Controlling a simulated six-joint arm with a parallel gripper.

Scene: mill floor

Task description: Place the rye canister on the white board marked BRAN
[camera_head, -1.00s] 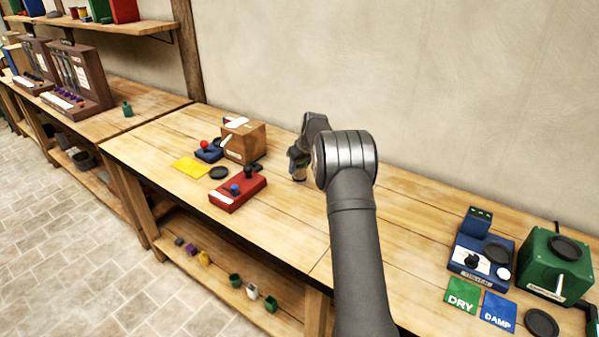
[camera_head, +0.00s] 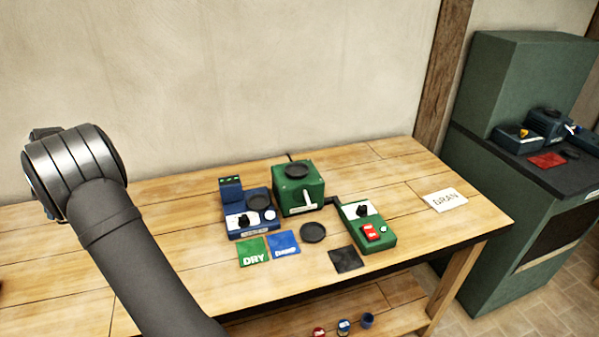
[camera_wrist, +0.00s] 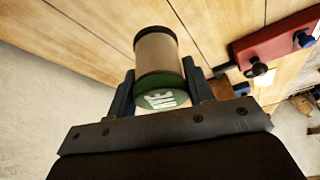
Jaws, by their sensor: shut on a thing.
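The rye canister (camera_wrist: 157,55) is in the wrist view. It has a tan body and a green end with white letters that are only partly readable. My gripper (camera_wrist: 160,84) is shut on it, with one finger on each side. In the head view my gripper and the canister are hidden or out of frame, and only my arm shows at the left. The white board marked BRAN (camera_head: 446,200) lies flat near the right end of the wooden bench, with nothing on it.
On the bench stand a blue device (camera_head: 250,226), a green box (camera_head: 287,196) and a green device with a red switch (camera_head: 379,238). DRY (camera_head: 253,251) and DAMP (camera_head: 285,244) cards, a black disc (camera_head: 313,232) and a dark square (camera_head: 346,259) lie in front. A green cabinet (camera_head: 500,90) stands right.

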